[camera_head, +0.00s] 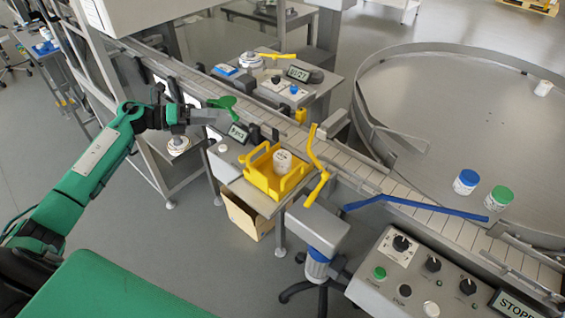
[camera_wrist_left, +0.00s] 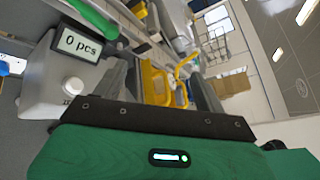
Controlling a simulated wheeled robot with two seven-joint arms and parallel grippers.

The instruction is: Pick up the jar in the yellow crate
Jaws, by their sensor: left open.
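The yellow crate (camera_head: 262,183) stands on a small table beside the conveyor in the head view. A white jar (camera_head: 283,161) stands upright inside it. My left gripper (camera_head: 205,116) is open and empty, up and to the left of the crate, apart from crate and jar. In the left wrist view, yellow parts (camera_wrist_left: 155,84) that look like the crate show beyond the open fingers of my left gripper (camera_wrist_left: 168,88). I cannot make out the jar there. My right gripper is not in view.
A small display (camera_head: 238,132) and a green paddle-like part (camera_head: 223,102) are close to my left gripper. The conveyor (camera_head: 350,165) runs behind the crate, with a yellow guide bar (camera_head: 316,150) at its right. A cardboard box (camera_head: 246,215) is below the table.

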